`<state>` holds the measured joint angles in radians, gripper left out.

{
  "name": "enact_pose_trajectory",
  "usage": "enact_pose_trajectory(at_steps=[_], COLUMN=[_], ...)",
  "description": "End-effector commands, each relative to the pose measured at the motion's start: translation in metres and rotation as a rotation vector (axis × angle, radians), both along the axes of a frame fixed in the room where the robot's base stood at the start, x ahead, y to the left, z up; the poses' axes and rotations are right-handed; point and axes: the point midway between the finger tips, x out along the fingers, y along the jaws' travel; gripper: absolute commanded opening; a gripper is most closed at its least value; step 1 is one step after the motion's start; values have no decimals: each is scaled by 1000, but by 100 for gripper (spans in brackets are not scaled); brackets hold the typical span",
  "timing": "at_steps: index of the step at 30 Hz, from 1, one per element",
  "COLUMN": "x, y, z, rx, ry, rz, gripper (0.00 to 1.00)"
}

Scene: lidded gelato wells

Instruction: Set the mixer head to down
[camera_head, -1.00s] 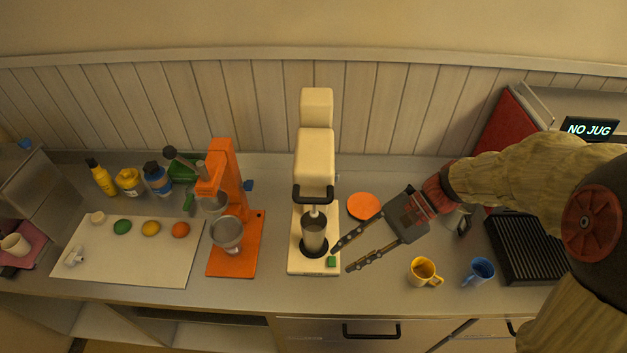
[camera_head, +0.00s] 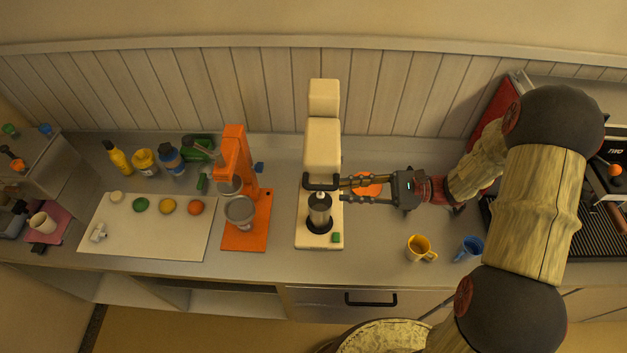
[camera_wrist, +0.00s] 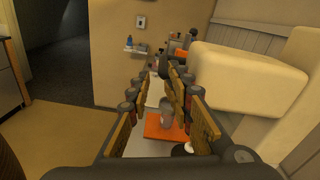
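The cream mixer (camera_head: 322,147) stands on the counter in the head view, with a black bar handle (camera_head: 321,183) at the front of its head. The head reaches forward over a metal cup (camera_head: 319,208) on the mixer's base; I cannot tell its exact tilt. In the wrist view the cream head (camera_wrist: 245,78) fills the right side. My gripper (camera_head: 344,191) points left, its parted fingertips close to the handle's right end. I cannot tell whether they touch it. In the wrist view my gripper (camera_wrist: 162,82) has its fingers apart, with a dark piece, seemingly the handle, near the tips.
An orange machine (camera_head: 235,165) stands left of the mixer, beside a white board (camera_head: 150,235) with small coloured things. An orange disc (camera_head: 367,184) lies behind my gripper. A yellow mug (camera_head: 420,248) and a blue mug (camera_head: 469,248) stand at the front right.

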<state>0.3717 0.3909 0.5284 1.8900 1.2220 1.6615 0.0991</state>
Motion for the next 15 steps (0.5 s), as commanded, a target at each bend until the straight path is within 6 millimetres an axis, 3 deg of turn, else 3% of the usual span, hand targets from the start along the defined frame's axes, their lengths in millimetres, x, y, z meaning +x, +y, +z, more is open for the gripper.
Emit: enact_pose_trajectory(at_steps=[8,15], x=[5,5], y=[0,32], z=[1,2], rx=[28,27], ry=[17,17], rz=[-22,-18], gripper=[21,21])
